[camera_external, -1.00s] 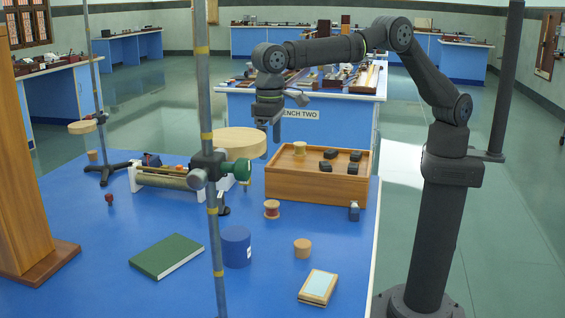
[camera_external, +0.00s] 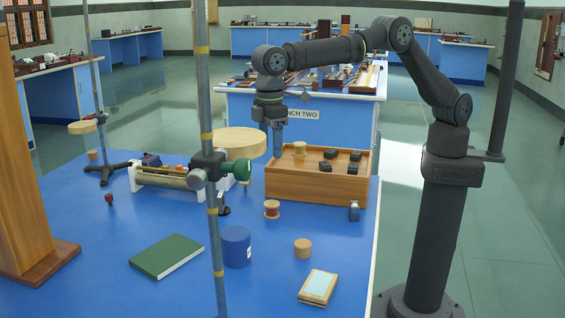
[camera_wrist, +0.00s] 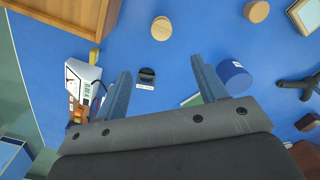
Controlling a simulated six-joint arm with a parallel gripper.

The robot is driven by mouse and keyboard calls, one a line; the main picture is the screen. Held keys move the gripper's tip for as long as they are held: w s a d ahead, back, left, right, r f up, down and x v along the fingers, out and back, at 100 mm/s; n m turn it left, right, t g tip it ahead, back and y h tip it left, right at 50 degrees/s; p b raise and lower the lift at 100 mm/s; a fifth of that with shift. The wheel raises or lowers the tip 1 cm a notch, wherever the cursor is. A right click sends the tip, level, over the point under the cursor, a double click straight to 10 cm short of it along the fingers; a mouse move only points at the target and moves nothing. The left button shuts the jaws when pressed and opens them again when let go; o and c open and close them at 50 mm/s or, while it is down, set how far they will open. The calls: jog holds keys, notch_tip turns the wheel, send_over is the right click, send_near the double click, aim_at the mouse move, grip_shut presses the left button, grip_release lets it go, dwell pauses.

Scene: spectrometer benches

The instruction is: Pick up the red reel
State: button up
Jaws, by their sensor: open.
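The red reel (camera_external: 271,209), a small spool with pale wooden ends and red winding, stands upright on the blue bench in front of the wooden box. In the wrist view, a round wooden disc (camera_wrist: 161,28) near the top middle looks like its top end; the red winding is hidden there. My gripper (camera_external: 278,143) points down, high above the bench near the box's left end, clear of the reel. In the wrist view, the two fingers of my gripper (camera_wrist: 161,66) are apart with nothing held between them.
The wooden box (camera_external: 315,187) carries another spool (camera_external: 299,149) and several black pieces. A metal rod stand (camera_external: 205,110) with a round wooden plate rises left of my gripper. A blue cylinder (camera_external: 236,247), cork (camera_external: 303,248) and green book (camera_external: 167,256) lie nearer the front.

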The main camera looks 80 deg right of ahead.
jog(key=n, duration=0.9)
send_near(271, 203)
notch_tip(271, 203, down, 5)
jog(key=shift+d+f, duration=0.1)
jog(key=shift+d, duration=0.05)
jog(key=shift+s+a+f, duration=0.1)
jog(key=shift+a+f, duration=0.05)
jog(key=shift+f, duration=1.2)
jog(key=shift+a+f, duration=0.1)
jog(key=shift+f, duration=1.2)
jog(key=shift+c, duration=0.5)
jog(key=c, duration=1)
